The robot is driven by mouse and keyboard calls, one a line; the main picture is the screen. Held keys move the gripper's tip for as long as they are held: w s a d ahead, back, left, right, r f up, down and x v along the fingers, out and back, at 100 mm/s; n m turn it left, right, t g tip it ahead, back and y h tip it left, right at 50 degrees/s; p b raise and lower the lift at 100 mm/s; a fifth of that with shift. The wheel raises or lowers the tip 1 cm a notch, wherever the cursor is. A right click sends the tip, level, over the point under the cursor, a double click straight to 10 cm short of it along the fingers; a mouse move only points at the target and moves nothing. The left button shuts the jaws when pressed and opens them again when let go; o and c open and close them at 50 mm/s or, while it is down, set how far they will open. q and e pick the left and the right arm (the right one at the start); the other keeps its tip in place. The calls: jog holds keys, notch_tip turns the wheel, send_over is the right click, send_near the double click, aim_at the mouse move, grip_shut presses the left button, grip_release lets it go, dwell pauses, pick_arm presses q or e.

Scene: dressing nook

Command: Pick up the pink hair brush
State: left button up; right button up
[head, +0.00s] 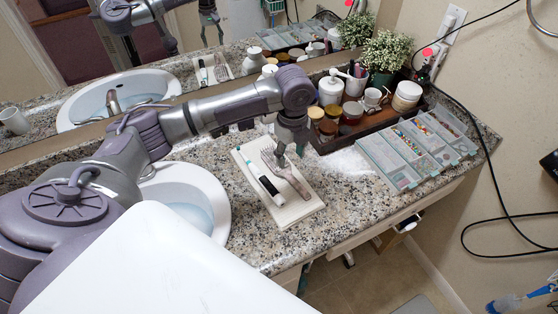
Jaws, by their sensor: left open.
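A pale pinkish brush (295,183), which looks like the pink hair brush, lies on a white mat (291,215) on the speckled counter. My left gripper (290,153) is open and points down over the brush's upper part, hiding some of it. I cannot tell whether the fingers touch it. A black item (270,189) and a slim white and teal item (248,162) lie beside the brush on the mat's left. My right gripper is out of view.
A white sink (219,192) is left of the mat. Behind stands a dark tray (352,132) with jars, a pump bottle (331,91) and cups. Clear-lidded organizer boxes (389,166) are to the right. A potted plant (385,51) stands at the back. The counter's front right is clear.

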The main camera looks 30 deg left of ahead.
aim_at(291, 177)
pick_arm(q)
notch_tip(291, 177, down, 3)
jog(key=shift+f, duration=0.1)
jog(key=shift+w+f, duration=0.1)
jog(key=shift+f, duration=0.75)
jog(key=f, duration=0.3)
jog(key=shift+w+d+f+p, duration=0.1)
jog(key=shift+w+f+p, duration=0.1)
jog(key=shift+f+p, duration=0.2)
jog(key=shift+f, duration=0.25)
jog(key=shift+c, duration=0.2)
jog(key=c, duration=0.8)
grip_shut()
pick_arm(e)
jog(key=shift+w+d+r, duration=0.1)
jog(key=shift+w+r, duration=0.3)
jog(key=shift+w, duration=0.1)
